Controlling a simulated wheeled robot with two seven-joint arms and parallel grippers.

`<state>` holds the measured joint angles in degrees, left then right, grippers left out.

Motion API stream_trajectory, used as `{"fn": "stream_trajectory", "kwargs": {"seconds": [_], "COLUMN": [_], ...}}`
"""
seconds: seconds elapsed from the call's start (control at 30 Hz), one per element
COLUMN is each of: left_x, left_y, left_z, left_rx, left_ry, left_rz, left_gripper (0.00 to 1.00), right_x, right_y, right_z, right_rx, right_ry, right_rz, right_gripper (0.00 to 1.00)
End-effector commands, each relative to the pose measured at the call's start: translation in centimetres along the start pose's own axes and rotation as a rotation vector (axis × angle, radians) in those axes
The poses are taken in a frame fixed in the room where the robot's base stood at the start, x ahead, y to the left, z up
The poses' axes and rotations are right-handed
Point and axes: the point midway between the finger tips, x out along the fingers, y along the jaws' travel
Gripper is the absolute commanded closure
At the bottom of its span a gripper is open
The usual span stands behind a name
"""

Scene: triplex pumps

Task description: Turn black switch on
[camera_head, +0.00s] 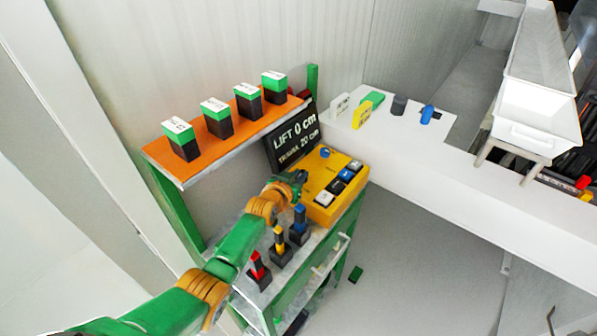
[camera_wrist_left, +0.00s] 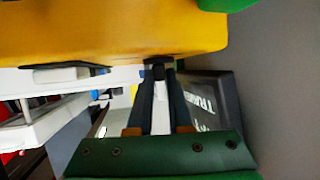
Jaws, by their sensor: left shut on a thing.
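The yellow control box (camera_head: 325,210) stands on the stand's top, with several switches on its face. My left gripper (camera_head: 298,178) is over the box's upper left edge and hides that part of its face. In the left wrist view the yellow box (camera_wrist_left: 110,30) fills the top. There my left gripper (camera_wrist_left: 158,72) has its fingers shut on a small black switch (camera_wrist_left: 158,68) at the box's face. Whether the switch is on or off cannot be told. My right gripper is not in view.
A dark display (camera_head: 292,137) reading "LIFT 0 cm" stands behind the box. Red, yellow and blue levers (camera_head: 279,240) stand close below my left arm. An orange shelf (camera_head: 155,152) holds several green-topped blocks. A white counter (camera_head: 450,160) lies right.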

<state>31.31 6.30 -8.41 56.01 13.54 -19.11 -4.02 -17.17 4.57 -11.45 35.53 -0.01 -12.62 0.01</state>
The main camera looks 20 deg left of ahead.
Motion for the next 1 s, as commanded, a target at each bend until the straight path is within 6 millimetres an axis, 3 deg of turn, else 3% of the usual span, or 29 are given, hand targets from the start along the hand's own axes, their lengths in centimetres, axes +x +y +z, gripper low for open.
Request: {"fn": "stream_trajectory", "kwargs": {"seconds": [0.07, 0.1, 0.2, 0.57, 1.0], "left_x": [0.0, 0.0, 0.0, -0.3, -5.8], "left_y": [0.0, 0.0, 0.0, 0.0, 0.0], "left_z": [-0.1, -0.1, -0.1, -0.1, -0.1], "left_rx": [0.000, 0.000, 0.001, 0.001, 0.000], "left_ry": [0.004, 0.004, 0.003, 0.000, 0.001], "left_rz": [0.000, 0.000, 0.000, 0.001, 0.000], "left_gripper": [1.00, 0.77, 0.53, 0.53, 0.53], "right_x": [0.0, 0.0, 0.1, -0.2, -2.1], "right_y": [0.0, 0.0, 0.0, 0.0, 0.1], "right_z": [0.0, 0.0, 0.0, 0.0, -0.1], "right_rx": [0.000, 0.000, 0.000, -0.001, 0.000], "right_ry": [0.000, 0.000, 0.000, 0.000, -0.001], "right_rz": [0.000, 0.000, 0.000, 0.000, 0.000], "right_gripper": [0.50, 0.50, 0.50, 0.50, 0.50]}}
